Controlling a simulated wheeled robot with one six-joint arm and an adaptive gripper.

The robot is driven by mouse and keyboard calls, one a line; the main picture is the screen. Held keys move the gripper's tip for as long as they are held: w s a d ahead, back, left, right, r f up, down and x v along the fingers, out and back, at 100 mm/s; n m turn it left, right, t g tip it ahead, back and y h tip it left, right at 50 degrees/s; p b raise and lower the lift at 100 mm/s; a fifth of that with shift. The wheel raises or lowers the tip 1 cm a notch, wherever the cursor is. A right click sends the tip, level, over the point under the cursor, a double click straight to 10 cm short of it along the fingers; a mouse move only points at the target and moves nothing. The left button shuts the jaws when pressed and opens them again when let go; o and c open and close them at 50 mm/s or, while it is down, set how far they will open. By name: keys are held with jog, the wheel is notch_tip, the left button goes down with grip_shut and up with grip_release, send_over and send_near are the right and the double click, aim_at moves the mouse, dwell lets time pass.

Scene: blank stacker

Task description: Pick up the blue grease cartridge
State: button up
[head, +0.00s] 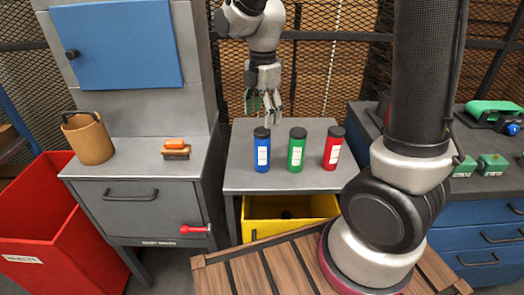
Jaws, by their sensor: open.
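The blue grease cartridge (262,152) stands upright on a small grey table (245,181), with a black cap and a white label. It is the leftmost of three cartridges in a row. A green cartridge (296,151) stands in the middle and a red cartridge (333,149) stands on the right. My gripper (264,116) points downward, open and empty. In the picture its fingertips are just above the blue cartridge's cap. I cannot tell how far behind or above the cap they are.
A grey cabinet (140,205) stands left, with a tan mug-like container (88,138) and an orange-handled brush (175,148) on top. A red bin (45,215) is at far left. A yellow bin (285,209) sits under the table. A blue-drawered bench (480,239) stands right.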

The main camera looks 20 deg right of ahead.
aim_at(262, 130)
notch_tip(262, 130, down, 8)
jog(key=shift+a, duration=0.1)
grip_shut()
dwell(0.5)
